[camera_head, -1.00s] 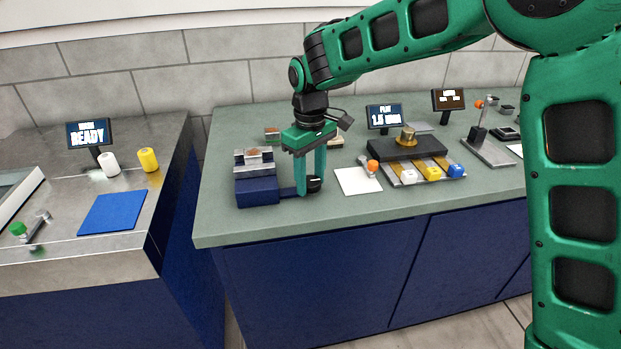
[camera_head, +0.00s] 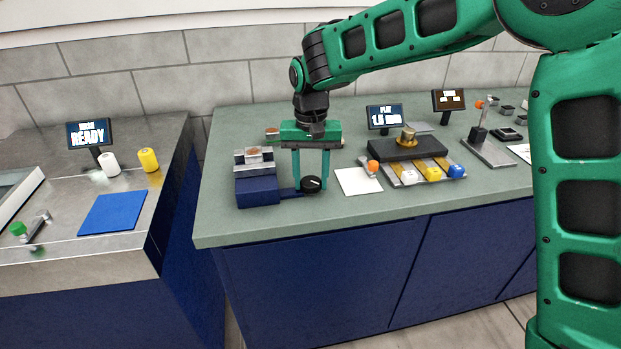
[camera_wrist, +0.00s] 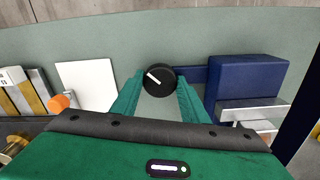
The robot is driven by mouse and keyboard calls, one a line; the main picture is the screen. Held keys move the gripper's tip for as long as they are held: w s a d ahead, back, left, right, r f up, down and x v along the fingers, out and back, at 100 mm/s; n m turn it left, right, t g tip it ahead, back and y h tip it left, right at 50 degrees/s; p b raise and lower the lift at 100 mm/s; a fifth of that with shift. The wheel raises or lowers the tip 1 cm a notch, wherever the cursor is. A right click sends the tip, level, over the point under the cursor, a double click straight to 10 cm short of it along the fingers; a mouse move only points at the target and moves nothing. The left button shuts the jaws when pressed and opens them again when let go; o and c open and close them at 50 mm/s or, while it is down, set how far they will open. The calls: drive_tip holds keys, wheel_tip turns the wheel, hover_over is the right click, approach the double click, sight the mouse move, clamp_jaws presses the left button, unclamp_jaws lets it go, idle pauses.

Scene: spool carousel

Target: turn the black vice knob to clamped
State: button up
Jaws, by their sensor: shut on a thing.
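The black vice knob (camera_head: 312,184) is a round disc with a white mark, at the right end of a blue bar from the blue vice (camera_head: 257,191). In the wrist view the knob (camera_wrist: 160,78) sits between the two green fingertips, and its white mark runs diagonally from upper left to lower right. My gripper (camera_head: 311,188) points down and is shut on the knob, one finger on each side. The vice (camera_wrist: 243,76) also shows in the wrist view. Its grey jaws (camera_head: 254,158) have a brownish piece on top.
A white sheet (camera_head: 358,181) and an orange-knobbed part (camera_head: 373,165) lie just right of the knob. Further right is a dark block (camera_head: 407,149) with a brass piece. A display (camera_head: 385,117) stands behind. Bare counter lies in front of the vice.

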sight(311, 180)
drive_tip(key=shift+w+r+m, duration=0.1)
drive_tip(key=shift+w+m, duration=0.05)
drive_tip(key=shift+m, duration=0.35)
drive_tip(key=o, duration=1.1)
drive_tip(key=shift+c, duration=0.2)
wheel_tip(311, 180, up, 11)
drive_tip(key=shift+f, duration=0.2)
